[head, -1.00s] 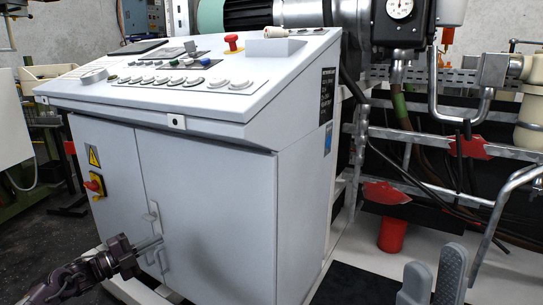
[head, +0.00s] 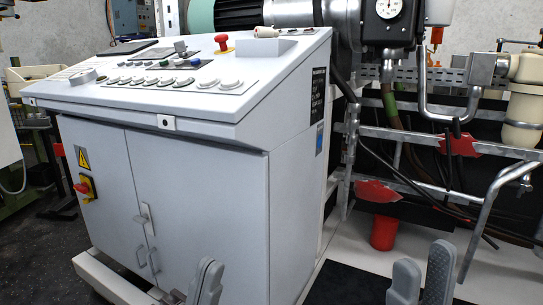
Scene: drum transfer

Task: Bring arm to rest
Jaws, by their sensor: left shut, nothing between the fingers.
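My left gripper (head: 203,282) shows at the bottom edge, left of centre. Its grey fingers are together with nothing between them, in front of the lower part of the white control cabinet (head: 205,205). My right gripper (head: 421,273) shows at the bottom right.
The cabinet's sloped panel carries buttons and a red emergency stop (head: 221,40). Door handles (head: 146,258) stick out low on its front. At right are a bent metal pipe (head: 490,210), rails and a red funnel-like part (head: 384,232). Grey floor shows at far left.

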